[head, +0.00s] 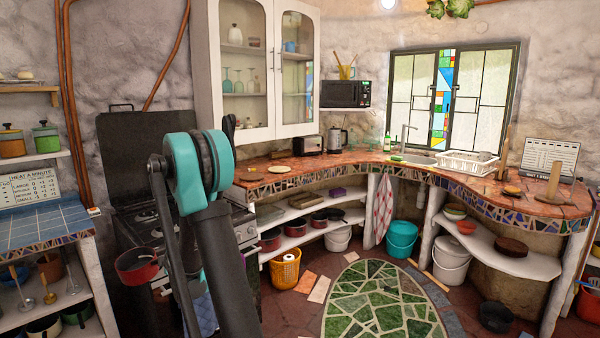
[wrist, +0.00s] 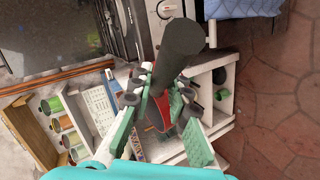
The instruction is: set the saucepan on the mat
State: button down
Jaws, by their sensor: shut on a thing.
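The saucepan (head: 136,266), red outside with a dark interior, is in the air at the left in the head view, in front of the stove. It also shows in the wrist view as a red pan (wrist: 157,112) with a thick dark handle. My gripper (wrist: 165,82) is shut on the saucepan, its green-padded fingers on either side of it. In the head view my own arm hides the gripper. I cannot tell for sure which thing is the mat; a green mosaic oval (head: 372,300) lies on the floor.
The mosaic counter (head: 330,163) curves along the back and right, with a toaster (head: 308,145), kettle (head: 337,139) and dish rack (head: 467,164). A blue-tiled counter (head: 40,228) stands at the left. Open floor lies at centre.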

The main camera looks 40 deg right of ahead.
aim_at(279, 169)
jog(key=i+l+z, duration=0.1)
jog(key=l+z, duration=0.3)
jog(key=i+l+z, duration=0.95)
jog(key=i, duration=0.25)
jog(key=i+l+z, duration=0.1)
jog(key=i+l, duration=0.2)
jog(key=i, duration=0.05)
